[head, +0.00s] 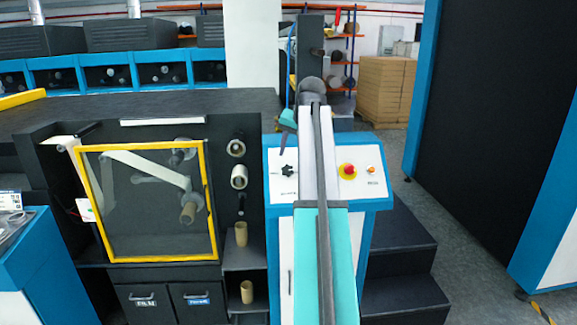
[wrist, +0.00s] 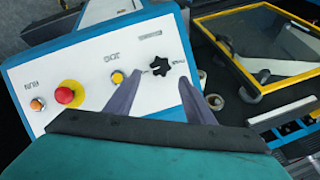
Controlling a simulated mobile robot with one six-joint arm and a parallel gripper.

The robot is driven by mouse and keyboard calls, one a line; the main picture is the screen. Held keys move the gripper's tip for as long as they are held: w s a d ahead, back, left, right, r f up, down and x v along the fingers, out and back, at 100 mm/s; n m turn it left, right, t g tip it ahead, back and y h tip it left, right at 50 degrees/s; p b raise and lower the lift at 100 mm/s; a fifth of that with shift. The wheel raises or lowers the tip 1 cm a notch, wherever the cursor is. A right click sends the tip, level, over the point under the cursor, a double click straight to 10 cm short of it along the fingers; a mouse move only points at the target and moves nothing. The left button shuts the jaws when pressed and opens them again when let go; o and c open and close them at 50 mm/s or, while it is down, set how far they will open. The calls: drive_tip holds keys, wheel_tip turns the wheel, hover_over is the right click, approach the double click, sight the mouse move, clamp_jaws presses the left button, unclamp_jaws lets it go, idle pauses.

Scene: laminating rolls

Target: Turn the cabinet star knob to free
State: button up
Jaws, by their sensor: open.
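The black star knob (head: 287,171) sits at the left of a white control panel (head: 281,190). In the wrist view the star knob (wrist: 160,67) shows a light pointer line on its face, with small labels beside it too blurred to read. My gripper (wrist: 160,80) is open and empty; its two dark fingers reach toward the panel on either side of the knob in the picture. I cannot tell whether the fingertips reach the knob's depth. In the head view my gripper (head: 284,146) hangs just above the knob, apart from it.
The panel also has a red mushroom button on yellow (head: 348,170), an orange button (head: 371,169) and a yellow button (wrist: 117,77). A yellow-framed clear door (head: 214,215) stands at the left, with rollers behind it. Dark steps (head: 400,235) are at the right.

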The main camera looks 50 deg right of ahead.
sight(288, 170)
drive_tip(key=shift+p+x, duration=1.1)
drive_tip(key=shift+x, duration=2.85)
drive_tip(key=c, duration=1.1)
